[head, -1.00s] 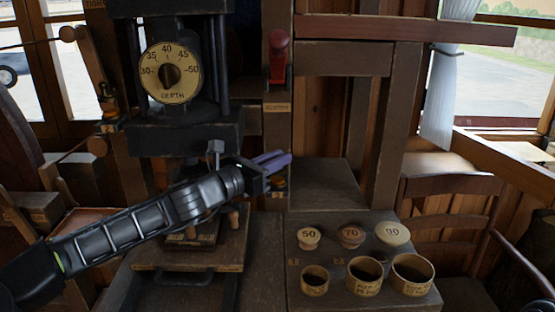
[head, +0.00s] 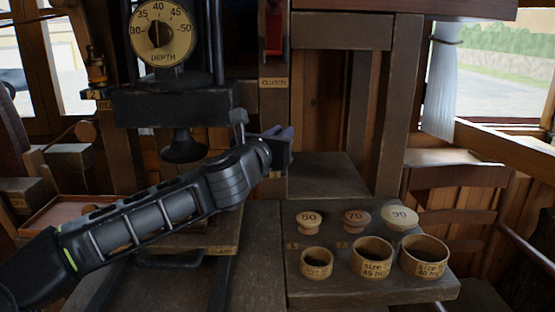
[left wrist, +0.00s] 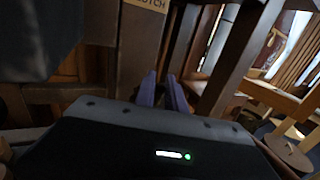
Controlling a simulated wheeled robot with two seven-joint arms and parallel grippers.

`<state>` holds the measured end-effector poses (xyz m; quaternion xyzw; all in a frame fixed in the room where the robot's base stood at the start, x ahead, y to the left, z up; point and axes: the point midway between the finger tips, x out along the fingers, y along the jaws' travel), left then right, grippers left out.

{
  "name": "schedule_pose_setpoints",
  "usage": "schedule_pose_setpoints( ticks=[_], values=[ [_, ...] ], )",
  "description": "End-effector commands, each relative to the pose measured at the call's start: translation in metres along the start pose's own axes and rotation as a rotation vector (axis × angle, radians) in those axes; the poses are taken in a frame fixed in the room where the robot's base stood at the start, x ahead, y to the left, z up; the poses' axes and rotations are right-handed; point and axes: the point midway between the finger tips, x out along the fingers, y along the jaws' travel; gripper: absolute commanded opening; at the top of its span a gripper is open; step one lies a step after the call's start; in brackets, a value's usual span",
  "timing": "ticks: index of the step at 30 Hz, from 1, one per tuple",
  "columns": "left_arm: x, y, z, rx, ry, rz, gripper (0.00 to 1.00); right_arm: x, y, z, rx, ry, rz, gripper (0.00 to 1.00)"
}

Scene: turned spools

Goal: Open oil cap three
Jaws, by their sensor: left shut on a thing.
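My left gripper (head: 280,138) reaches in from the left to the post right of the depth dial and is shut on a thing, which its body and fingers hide. This is where oil cap three appears to be; a small part of a pale label (head: 275,173) shows just below the gripper. In the left wrist view the purple fingers (left wrist: 168,92) point away beside the post, and the cap cannot be made out between them. Another oil cup (head: 97,70), with a label 2 under it, stands far left. My right gripper is not in view.
The depth dial (head: 161,31) hangs above a dark pressing head (head: 184,148) at the left. A red clutch handle (head: 274,28) is above the gripper. Wooden cups (head: 372,256) and numbered plugs (head: 356,220) stand on the bench at the right. A chair is behind them.

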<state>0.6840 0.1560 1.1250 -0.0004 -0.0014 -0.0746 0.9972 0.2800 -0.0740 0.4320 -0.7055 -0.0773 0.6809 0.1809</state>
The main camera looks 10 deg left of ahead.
Motion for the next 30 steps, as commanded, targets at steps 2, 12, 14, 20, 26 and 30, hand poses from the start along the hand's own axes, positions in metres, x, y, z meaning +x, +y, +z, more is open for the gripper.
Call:
schedule_pose_setpoints(
  ticks=[2,12,14,20,26,30],
  values=[
    [0.001,-0.007,-0.005,0.004,-0.005,0.067,0.00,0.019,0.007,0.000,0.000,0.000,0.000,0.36],
    [0.013,-0.013,0.002,0.000,-0.001,0.387,0.00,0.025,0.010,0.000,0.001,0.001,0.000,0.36],
    [0.015,-0.014,0.002,-0.001,0.000,0.444,0.00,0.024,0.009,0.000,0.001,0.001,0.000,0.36],
    [0.021,-0.014,0.002,0.000,0.000,0.617,0.00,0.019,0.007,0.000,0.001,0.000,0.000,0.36],
    [0.026,-0.016,0.003,0.000,-0.003,0.753,0.00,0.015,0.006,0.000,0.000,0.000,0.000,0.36],
    [0.029,-0.015,0.003,0.001,-0.003,0.838,0.00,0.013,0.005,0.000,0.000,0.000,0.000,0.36]
  ],
)
